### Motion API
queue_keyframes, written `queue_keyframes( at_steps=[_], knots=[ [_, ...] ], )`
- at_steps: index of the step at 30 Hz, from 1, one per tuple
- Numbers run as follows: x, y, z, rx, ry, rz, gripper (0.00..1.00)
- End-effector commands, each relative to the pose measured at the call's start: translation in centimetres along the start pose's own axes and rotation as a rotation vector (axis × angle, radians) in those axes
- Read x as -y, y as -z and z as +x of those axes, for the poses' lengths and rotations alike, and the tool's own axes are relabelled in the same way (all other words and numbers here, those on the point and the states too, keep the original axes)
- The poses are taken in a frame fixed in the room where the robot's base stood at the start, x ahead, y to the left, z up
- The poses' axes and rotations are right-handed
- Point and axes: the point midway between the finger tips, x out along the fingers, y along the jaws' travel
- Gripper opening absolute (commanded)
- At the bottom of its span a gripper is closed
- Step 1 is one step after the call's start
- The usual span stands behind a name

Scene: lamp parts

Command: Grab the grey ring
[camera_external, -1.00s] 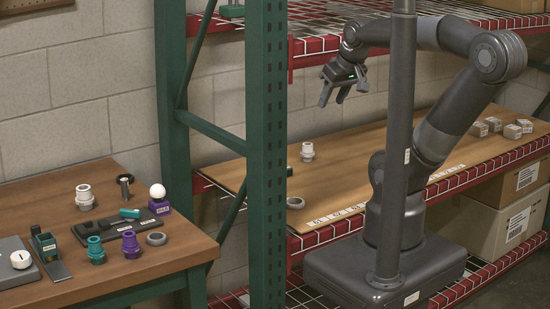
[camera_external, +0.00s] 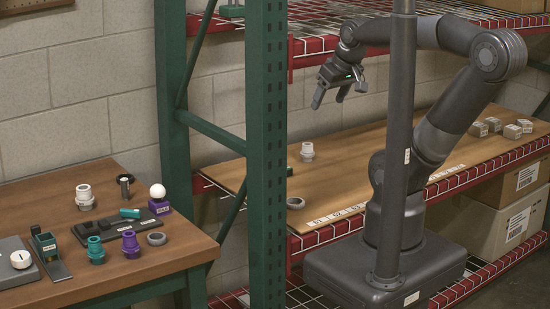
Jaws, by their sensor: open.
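Two grey rings show. One grey ring (camera_external: 295,202) lies flat on the wooden shelf board near its front left, close to the green rack post. Another grey ring (camera_external: 156,239) lies flat near the right edge of the brown table. My gripper (camera_external: 328,101) hangs in the air above the shelf board, fingers apart and pointing down. It is open and empty, up and to the right of the shelf ring and well clear of both rings.
The green rack post (camera_external: 267,150) stands between the table (camera_external: 40,195) and my arm. A white-and-grey fitting (camera_external: 307,152) stands on the shelf board (camera_external: 350,170). Teal (camera_external: 95,250) and purple (camera_external: 130,247) parts stand near the table ring. Small grey blocks (camera_external: 494,124) sit at the shelf's right.

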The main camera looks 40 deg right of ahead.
Motion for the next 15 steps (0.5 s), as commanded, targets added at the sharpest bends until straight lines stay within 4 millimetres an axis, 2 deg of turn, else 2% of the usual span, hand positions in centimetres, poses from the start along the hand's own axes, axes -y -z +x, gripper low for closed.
queue_keyframes(
  at_steps=[5, 9, 15],
  knots=[
    [6.4, 0.7, 0.4, 0.015, 0.047, -0.347, 0.68],
    [13.0, 0.5, 0.7, 0.014, 0.096, -0.741, 0.68],
    [20.2, 0.7, 1.8, -0.005, 0.144, -1.297, 0.68]
  ],
)
